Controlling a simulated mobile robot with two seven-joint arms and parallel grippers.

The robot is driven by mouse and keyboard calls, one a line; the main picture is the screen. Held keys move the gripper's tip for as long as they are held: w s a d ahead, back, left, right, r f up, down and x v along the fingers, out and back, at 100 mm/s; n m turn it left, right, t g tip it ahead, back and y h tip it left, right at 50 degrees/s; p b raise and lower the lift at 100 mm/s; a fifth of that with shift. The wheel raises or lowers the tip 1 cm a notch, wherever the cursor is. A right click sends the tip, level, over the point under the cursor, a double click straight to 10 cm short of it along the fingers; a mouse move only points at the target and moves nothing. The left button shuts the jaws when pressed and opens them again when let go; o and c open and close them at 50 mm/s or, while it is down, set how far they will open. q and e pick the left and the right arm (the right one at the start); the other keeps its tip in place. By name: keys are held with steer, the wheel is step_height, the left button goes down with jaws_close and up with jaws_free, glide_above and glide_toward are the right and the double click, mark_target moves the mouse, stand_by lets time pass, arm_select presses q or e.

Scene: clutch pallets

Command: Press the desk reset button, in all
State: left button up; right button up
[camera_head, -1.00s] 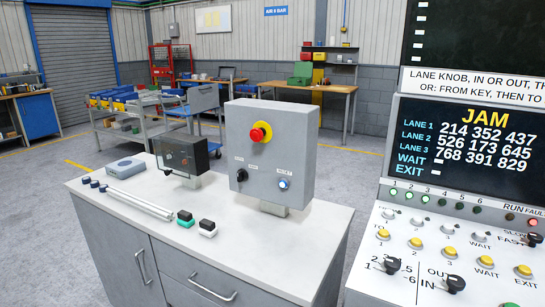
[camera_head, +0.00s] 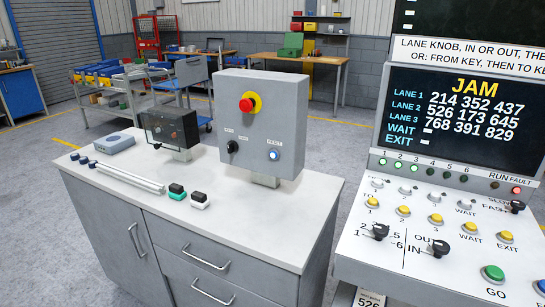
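The reset button (camera_head: 274,155) is a round blue-white lit button under a RESET label. It sits at the lower right of the grey control box (camera_head: 290,108) on the desk (camera_head: 245,215). The same box carries a red mushroom button (camera_head: 247,103) on a yellow collar at its upper left and a black rotary knob (camera_head: 232,147) at its lower left. Nothing covers the box's front. Neither of my grippers shows in the view.
A floor gap separates desk and console.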

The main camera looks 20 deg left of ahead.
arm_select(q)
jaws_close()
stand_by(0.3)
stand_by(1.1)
